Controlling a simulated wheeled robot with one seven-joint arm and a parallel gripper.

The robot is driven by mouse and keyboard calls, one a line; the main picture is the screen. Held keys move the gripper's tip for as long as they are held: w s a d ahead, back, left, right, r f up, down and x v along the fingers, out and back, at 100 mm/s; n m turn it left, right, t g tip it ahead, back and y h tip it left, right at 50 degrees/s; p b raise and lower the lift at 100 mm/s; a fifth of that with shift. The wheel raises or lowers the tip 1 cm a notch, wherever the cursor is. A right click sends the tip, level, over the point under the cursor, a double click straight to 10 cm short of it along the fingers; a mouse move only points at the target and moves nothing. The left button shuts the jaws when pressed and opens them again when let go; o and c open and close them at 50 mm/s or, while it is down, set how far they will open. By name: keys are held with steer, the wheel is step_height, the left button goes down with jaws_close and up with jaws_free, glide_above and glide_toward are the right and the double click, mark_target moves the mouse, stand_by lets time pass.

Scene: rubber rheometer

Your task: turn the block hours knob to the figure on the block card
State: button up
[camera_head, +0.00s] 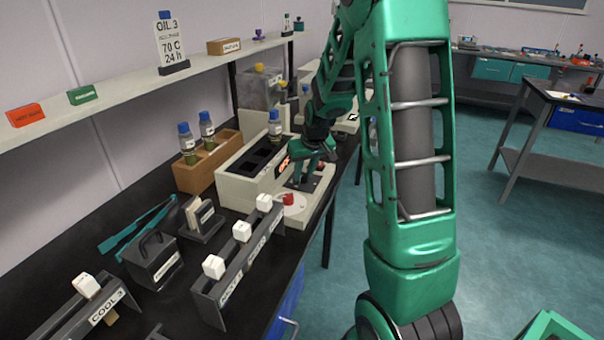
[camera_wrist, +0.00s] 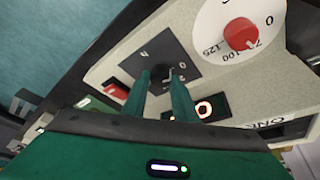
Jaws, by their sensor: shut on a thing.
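The heating block (camera_head: 240,185) stands on the bench in the head view, with dark wells on top and a panel facing my arm. My gripper (camera_head: 308,174) reaches down to that panel. In the wrist view my gripper (camera_wrist: 162,76) is shut on a small dark knob (camera_wrist: 166,71) on a dark square dial plate (camera_wrist: 187,62). A light mark and figures such as 0 show on the plate; the knob's exact setting is unclear. A white card (camera_head: 170,44) on the shelf reads OIL 3, 70 C, 24 h.
A wooden rack (camera_head: 200,168) with blue-capped bottles stands behind the block. Slotted racks (camera_head: 207,300) with white cubes stand in front.

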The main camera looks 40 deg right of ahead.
steer(key=shift+a, duration=0.1)
steer(key=m, duration=0.2)
steer(key=m+h, duration=0.1)
steer(key=m, duration=0.1)
steer(key=shift+w+a+m+g+h, duration=0.2)
steer(key=shift+m+g+h, duration=0.1)
steer(key=shift+m+g, duration=0.1)
steer(key=m+g+h, duration=0.1)
steer(key=m, duration=0.3)
steer(key=shift+w+a+m, duration=0.1)
steer(key=shift+m, duration=0.2)
steer(key=o, duration=1)
steer(key=shift+o, duration=0.2)
steer(key=shift+r, duration=0.15)
steer(key=v, duration=1)
steer(key=shift+w+a+r, duration=0.15)
steer(key=shift+a+r, duration=0.05)
